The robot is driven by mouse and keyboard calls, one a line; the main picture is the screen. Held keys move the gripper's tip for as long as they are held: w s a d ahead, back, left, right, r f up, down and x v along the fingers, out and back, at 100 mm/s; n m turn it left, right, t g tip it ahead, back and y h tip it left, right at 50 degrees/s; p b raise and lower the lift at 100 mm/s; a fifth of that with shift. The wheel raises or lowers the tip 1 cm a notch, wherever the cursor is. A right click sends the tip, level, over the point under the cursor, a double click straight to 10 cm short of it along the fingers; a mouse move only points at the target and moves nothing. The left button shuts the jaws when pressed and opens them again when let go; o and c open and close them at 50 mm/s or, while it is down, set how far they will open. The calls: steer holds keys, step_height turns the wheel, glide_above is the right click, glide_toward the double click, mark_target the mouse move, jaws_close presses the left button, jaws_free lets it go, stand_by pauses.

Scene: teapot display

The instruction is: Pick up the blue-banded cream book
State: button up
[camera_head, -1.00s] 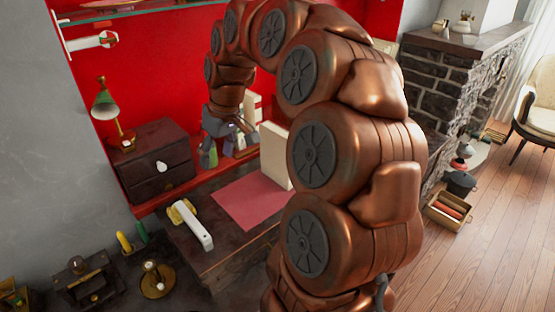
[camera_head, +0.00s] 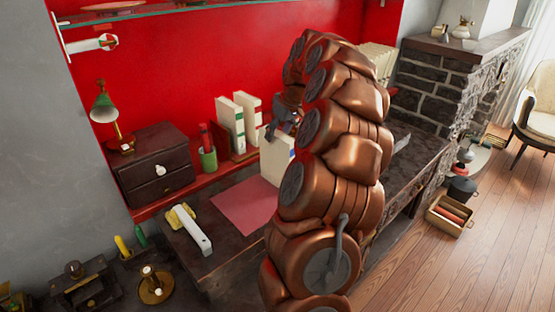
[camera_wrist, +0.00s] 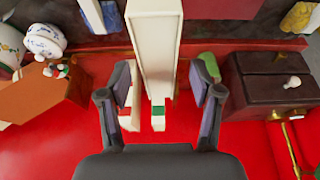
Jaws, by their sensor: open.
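The cream book (camera_head: 275,160) stands upright on the dark desk, with a narrow blue patch showing at its right edge in the head view. In the wrist view the cream book (camera_wrist: 153,40) runs down from the top between my fingers. My gripper (camera_head: 281,128) is at the top of this book; in the wrist view my gripper (camera_wrist: 158,80) is open, with one finger on each side of the book. A gap shows on each side. The blue band cannot be made out in the wrist view.
Green-banded cream books (camera_head: 230,122) stand behind on the red shelf, beside a green cup (camera_head: 208,158). A dark drawer box (camera_head: 155,168) stands left. A pink sheet (camera_head: 245,205) and a white-handled object (camera_head: 192,232) lie on the desk. A blue-and-white pot (camera_wrist: 45,40) is at the left in the wrist view.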

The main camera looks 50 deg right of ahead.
mark_target(275, 143)
steer(key=shift+p+x, duration=1.05)
steer(key=shift+x, duration=1.35)
steer(key=shift+s+f, duration=0.1)
steer(key=shift+f+b, duration=0.25)
steer(key=shift+b, duration=0.3)
jaws_close()
